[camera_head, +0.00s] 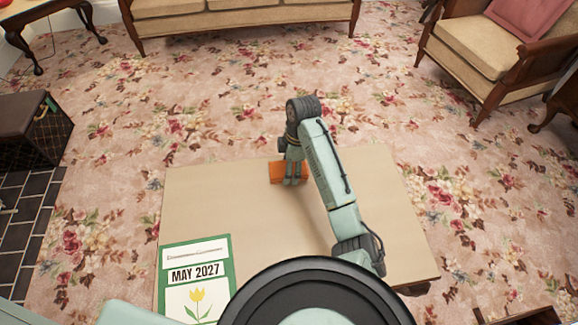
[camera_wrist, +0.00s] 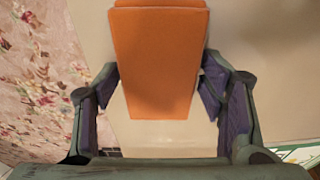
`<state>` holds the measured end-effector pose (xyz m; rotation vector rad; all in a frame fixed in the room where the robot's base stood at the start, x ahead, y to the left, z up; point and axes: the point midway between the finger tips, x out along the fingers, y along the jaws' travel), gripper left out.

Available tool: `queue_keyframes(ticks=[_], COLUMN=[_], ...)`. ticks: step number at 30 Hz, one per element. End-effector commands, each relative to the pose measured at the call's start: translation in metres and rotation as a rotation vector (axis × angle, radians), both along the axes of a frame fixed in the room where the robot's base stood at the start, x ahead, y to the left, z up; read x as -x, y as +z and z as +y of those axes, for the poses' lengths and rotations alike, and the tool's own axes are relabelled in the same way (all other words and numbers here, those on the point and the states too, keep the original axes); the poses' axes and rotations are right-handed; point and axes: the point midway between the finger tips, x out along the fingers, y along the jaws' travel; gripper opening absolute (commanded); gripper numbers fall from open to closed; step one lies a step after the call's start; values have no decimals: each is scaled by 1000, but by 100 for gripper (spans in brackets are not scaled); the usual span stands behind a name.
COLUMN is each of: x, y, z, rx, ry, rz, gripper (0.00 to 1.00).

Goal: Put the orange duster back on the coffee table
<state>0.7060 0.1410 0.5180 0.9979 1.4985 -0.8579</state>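The orange duster (camera_head: 275,172) shows at the far edge of the coffee table (camera_head: 215,200), partly hidden behind my gripper (camera_head: 294,182). In the wrist view the duster (camera_wrist: 160,60) is a plain orange slab between the two fingers of my gripper (camera_wrist: 160,85). The fingers stand apart, one on each side, with narrow strips of tabletop showing between them and the duster's lower sides. The upper fingertips come very close to its edges; contact there is unclear. I cannot tell whether the duster rests on the tabletop or is slightly above it.
A green-bordered calendar (camera_head: 195,278) marked May 2027 lies at the table's near left. The middle of the tabletop is bare. A sofa (camera_head: 240,18) stands at the back, an armchair (camera_head: 490,50) at the back right, and a dark box (camera_head: 35,130) at the left. Flowered carpet surrounds the table.

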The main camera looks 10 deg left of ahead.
Motion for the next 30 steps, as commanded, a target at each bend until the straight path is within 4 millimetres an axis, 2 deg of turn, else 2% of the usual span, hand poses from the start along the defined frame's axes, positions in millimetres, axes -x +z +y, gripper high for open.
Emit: queue_keyframes(ticks=[4,12,17,20,25,30], x=[0,0,-1,-2,-5,-7], y=[0,1,10,26,69,100], z=[0,0,-1,-3,-10,-15], rx=[0,0,0,-1,3,3], ry=[0,0,1,2,0,0], rz=[0,0,-1,-4,-6,-5], gripper=[76,76,76,76,76,76])
